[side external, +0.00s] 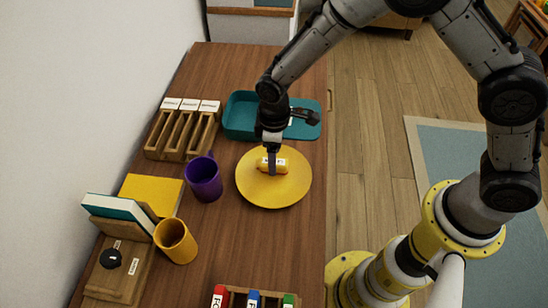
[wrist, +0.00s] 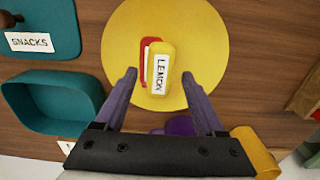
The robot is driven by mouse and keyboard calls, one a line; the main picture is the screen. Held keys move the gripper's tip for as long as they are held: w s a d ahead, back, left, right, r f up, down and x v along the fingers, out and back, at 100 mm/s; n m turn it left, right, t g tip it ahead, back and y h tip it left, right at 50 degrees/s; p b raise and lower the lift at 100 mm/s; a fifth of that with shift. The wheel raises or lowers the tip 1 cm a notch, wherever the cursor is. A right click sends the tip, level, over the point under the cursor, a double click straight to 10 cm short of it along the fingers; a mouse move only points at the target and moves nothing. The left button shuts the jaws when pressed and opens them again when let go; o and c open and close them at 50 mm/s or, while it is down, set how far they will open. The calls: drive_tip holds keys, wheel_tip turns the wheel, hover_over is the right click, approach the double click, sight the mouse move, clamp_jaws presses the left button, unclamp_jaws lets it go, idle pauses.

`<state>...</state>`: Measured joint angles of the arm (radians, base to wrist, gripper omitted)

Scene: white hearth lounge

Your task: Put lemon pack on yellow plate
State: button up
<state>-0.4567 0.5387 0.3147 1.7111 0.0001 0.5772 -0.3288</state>
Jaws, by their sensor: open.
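The lemon pack (wrist: 160,72), yellow with a white label reading LEMON, rests on the yellow plate (wrist: 207,30), near its middle. A bit of red and white shows along the pack's left edge in the wrist view. In the side view the pack (side external: 277,165) lies on the plate (side external: 290,192) right beside my gripper's tips (side external: 271,172). In the wrist view my gripper (wrist: 160,102) is open, its two fingers apart on either side of the pack's near end, with visible gaps to it.
A teal tray (side external: 238,118) labelled SNACKS in the wrist view stands behind the plate. A purple mug (side external: 204,180) is left of the plate. A slotted wooden rack (side external: 160,145), an orange cup (side external: 176,242) and a yellow book (side external: 150,190) stand further left. Bare wood lies in front of the plate.

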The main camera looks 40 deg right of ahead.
drive_tip(key=s+d+r+m+t, duration=0.1)
drive_tip(key=d+r, duration=0.2)
drive_tip(key=r, duration=0.6)
drive_tip(key=s+d+r+m, duration=0.1)
drive_tip(key=s+d+r, duration=0.15)
drive_tip(key=r, duration=0.75)
drive_tip(key=s+d+r+m+t, duration=0.2)
drive_tip(key=s+d+r+m, duration=0.1)
drive_tip(key=s+d, duration=0.4)
drive_tip(key=s+d+r+m+t, duration=0.2)
drive_tip(key=s+d+r+m, duration=0.2)
drive_tip(key=s, duration=0.8)
drive_tip(key=d, duration=0.2)
drive_tip(key=shift+d+t, duration=0.3)
drive_tip(key=shift+d, duration=0.05)
